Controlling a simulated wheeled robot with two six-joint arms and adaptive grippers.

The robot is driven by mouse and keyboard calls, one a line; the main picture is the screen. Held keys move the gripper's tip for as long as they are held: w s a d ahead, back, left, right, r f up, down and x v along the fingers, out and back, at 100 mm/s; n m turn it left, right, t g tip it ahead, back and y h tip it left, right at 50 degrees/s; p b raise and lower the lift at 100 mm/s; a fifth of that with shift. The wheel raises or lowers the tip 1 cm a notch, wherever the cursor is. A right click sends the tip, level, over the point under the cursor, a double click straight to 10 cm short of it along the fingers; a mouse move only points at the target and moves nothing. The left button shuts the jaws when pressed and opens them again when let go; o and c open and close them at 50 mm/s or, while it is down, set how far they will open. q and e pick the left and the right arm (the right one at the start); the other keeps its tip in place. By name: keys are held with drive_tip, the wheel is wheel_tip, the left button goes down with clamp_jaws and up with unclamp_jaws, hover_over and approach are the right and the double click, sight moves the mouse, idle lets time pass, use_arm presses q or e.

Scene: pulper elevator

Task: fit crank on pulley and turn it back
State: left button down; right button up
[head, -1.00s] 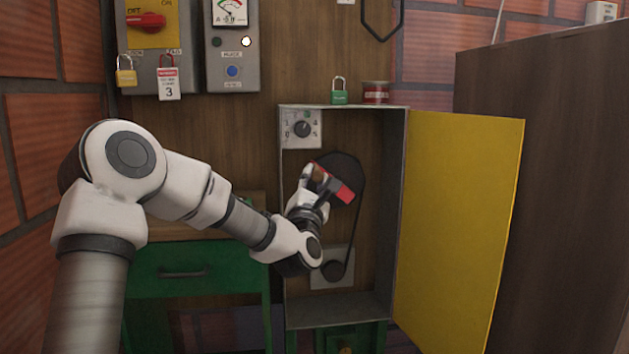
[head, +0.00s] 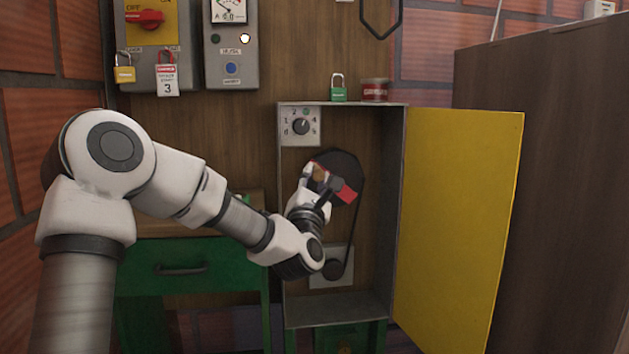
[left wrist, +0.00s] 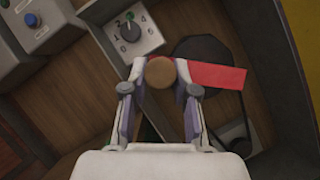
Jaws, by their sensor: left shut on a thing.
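The crank has a flat red arm (head: 348,194) and a round wooden handle (left wrist: 160,72). My left gripper (head: 318,172) is inside the open cabinet, shut on the wooden handle. In the left wrist view its two fingers (left wrist: 160,82) stand either side of the handle, and the red arm (left wrist: 218,76) reaches right across the dark pulley (left wrist: 205,53). In the head view the pulley (head: 345,162) is partly hidden behind the gripper and crank. I cannot tell whether the crank is seated on the pulley. My right gripper is not in view.
A belt runs down to a small lower pulley (head: 333,270). A rotary selector (head: 301,126) sits at the cabinet's upper left. The yellow door (head: 460,210) stands open to the right. A green padlock (head: 338,93) and a tin (head: 375,91) are on top of the cabinet (head: 398,200).

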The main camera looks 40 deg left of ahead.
use_arm(q)
drive_tip(key=shift+s+d, duration=0.2)
drive_tip(key=shift+d, duration=0.15)
drive_tip(key=shift+s+d+b, duration=0.35)
drive_tip(key=shift+s+d, duration=0.45)
drive_tip(key=shift+d, duration=0.05)
drive_tip(key=shift+y, duration=0.3)
drive_tip(key=s+d+b, duration=0.1)
drive_tip(key=s+d, duration=0.1)
drive_tip(key=s+d+b, duration=0.1)
drive_tip(key=s+d, duration=0.1)
drive_tip(key=shift+d+r, duration=0.1)
drive_tip(key=shift+d, duration=0.15)
idle(0.4)
